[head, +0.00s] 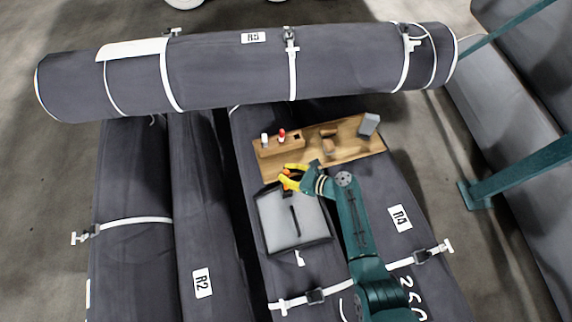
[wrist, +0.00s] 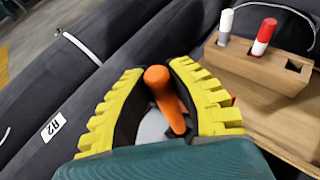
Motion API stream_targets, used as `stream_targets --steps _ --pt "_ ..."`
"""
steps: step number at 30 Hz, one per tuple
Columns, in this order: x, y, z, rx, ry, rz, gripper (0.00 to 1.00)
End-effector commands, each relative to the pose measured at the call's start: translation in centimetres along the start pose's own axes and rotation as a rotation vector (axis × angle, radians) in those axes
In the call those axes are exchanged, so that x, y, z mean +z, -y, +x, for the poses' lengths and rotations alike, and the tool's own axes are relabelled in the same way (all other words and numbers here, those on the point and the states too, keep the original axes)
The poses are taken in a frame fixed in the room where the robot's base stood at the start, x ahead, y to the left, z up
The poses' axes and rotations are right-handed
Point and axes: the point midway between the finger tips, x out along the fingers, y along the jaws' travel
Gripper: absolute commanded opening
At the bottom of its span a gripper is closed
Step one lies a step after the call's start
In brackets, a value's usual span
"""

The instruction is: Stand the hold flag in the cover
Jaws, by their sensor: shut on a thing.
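My gripper (head: 290,178), with yellow ribbed fingers, is shut on an orange rod-like piece, which I take to be the hold flag (wrist: 158,78). Its rounded end shows between the fingers in the wrist view; its lower part is hidden. A light grey patch (wrist: 152,128) shows between the fingers; I cannot tell what it belongs to. A grey, flat, box-like piece, probably the cover (head: 275,222), lies on the roll below my gripper in the head view. It has a dark narrow bar or slot on top. My gripper is at its far edge; I cannot tell whether they touch.
Behind my gripper is a wooden board (head: 355,149). Its block (head: 270,150) holds a white-and-grey marker (wrist: 225,25) and a red-and-white marker (wrist: 264,37), beside an empty square hole (wrist: 293,66). A grey block (head: 369,124) stands at the board's right. A strapped roll (head: 220,72) lies across the back.

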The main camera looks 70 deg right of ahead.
Motion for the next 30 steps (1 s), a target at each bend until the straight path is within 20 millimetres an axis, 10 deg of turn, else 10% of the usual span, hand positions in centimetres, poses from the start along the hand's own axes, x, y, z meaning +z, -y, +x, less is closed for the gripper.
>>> stream_targets --steps 30 --pt "-2.5 0.0 1.0 0.0 0.0 0.0 0.0"
